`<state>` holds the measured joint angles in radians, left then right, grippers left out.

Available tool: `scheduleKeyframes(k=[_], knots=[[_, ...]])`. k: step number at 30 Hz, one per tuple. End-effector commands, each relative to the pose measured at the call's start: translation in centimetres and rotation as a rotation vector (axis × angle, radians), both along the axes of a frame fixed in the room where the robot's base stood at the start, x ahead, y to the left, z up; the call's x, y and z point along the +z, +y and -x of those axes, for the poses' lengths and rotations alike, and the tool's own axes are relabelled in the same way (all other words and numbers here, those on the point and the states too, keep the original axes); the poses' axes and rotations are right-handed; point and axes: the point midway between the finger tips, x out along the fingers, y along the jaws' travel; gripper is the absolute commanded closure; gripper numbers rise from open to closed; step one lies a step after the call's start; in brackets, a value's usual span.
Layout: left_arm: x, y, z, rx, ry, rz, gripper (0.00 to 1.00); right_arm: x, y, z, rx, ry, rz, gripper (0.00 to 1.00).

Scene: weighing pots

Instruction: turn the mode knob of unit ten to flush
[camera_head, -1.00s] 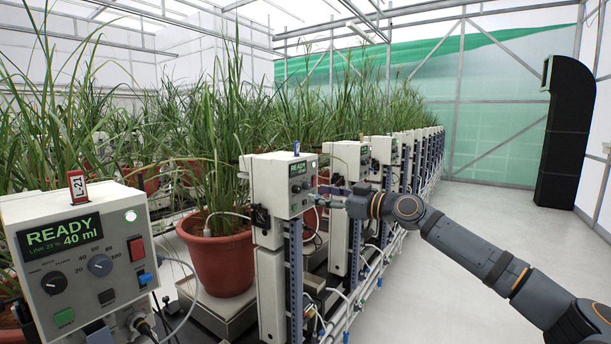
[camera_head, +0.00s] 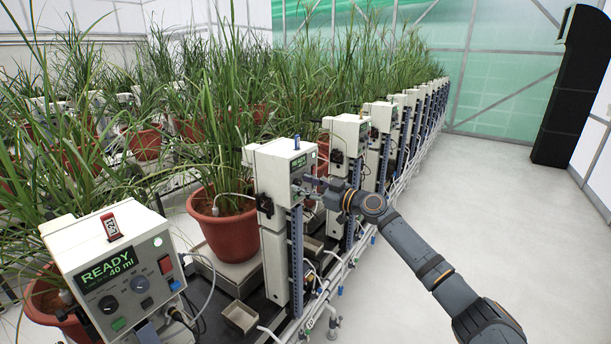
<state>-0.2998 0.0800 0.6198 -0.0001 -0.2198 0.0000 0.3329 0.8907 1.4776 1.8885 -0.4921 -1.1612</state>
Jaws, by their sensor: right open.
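My right gripper (camera_head: 312,188) is open at the front panel of the second white control unit (camera_head: 276,164). This unit has a small green display (camera_head: 298,162). The gripper's fingers are close to the panel below the display; I cannot tell whether they touch a knob. The unit's number is too small to read, and its mode knob is not clear behind the fingers. My left gripper is not in view.
A nearer unit (camera_head: 78,243) at lower left shows READY and 40 ml, with a black knob (camera_head: 107,304) and a grey knob (camera_head: 139,285). A potted plant (camera_head: 225,232) stands between the units. More units recede along the row. The aisle floor (camera_head: 490,220) at right is clear.

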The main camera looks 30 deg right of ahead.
Motion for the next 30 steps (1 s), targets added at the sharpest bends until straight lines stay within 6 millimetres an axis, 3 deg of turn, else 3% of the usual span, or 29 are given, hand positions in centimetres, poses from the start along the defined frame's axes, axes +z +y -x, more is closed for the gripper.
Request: scheduleKeyframes(k=[8, 18, 30], knots=[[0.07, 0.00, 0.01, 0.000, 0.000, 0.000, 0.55, -0.08, 0.08, -0.10, 0.001, 0.000, 0.001, 0.55], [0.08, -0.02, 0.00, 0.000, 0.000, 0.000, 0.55, -0.04, 0.07, -0.08, 0.001, 0.000, 0.001, 1.00], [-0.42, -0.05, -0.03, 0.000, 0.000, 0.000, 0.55, -0.12, 0.08, -0.08, 0.002, 0.020, -0.050, 1.00]])
